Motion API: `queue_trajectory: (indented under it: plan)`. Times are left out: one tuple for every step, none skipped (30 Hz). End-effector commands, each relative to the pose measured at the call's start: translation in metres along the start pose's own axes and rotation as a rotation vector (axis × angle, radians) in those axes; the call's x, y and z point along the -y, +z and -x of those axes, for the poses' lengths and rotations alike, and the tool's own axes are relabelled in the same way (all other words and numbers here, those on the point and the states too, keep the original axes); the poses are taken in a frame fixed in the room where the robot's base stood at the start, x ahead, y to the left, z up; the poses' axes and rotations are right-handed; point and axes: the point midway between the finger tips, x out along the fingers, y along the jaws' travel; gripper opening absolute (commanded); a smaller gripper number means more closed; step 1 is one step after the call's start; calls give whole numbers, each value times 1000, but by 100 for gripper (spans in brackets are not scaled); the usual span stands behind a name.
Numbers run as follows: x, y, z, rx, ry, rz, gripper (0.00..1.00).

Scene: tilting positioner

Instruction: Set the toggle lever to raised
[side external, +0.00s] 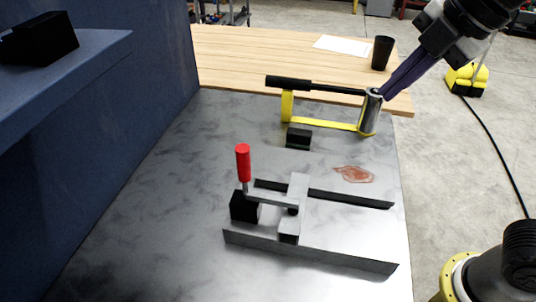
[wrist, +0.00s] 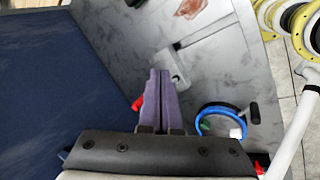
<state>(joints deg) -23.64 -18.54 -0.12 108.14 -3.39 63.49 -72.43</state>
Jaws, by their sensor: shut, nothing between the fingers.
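In the side view a lever with a red grip (side external: 243,163) stands upright at the left end of a grey clamp arm (side external: 270,199), above a black block (side external: 243,207). Farther back, a lever with a black grip (side external: 288,83) lies nearly level, running to a silver cylinder (side external: 371,112) on a yellow bracket (side external: 325,124). I cannot tell by label which is the toggle lever. My gripper (side external: 385,92) has purple fingers, shut and empty; their tips overlap the cylinder's top, contact unclear. In the wrist view the fingers (wrist: 159,75) partly hide a red piece (wrist: 137,103).
The grey metal plate (side external: 150,215) carries two low rails (side external: 310,252), a small dark block (side external: 298,138) and a reddish stain (side external: 353,174). A blue wall (side external: 165,70) bounds the left. A black cup (side external: 382,53) stands behind. The wrist view shows a blue ring (wrist: 200,118).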

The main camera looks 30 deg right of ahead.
Motion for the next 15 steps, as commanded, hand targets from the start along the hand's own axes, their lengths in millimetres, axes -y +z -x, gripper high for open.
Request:
queue_trajectory:
  plan:
    - [-11,-24,-5,-22,-16,109,0]
    - [-16,-36,-7,-32,-23,162,0]
    - [-20,-52,-10,-46,-31,223,0]
    - [-23,-64,-13,-56,-38,262,0]
    - [-24,-75,-16,-64,-45,291,0]
    - [-25,-89,-19,-75,-53,324,0]
    - [-25,-98,-22,-83,-59,343,0]
    - [-24,-106,-24,-89,-65,361,0]
    - [-22,-116,-28,-96,-75,382,0]
    - [-20,-122,-30,-100,-82,397,0]
    - [-18,-127,-33,-103,-89,409,0]
    - [-14,-132,-36,-105,-98,423,0]
    - [-13,-135,-36,-108,-102,430,0]
    - [-11,-137,-37,-109,-105,436,0]
    - [-10,-139,-37,-112,-105,441,0]
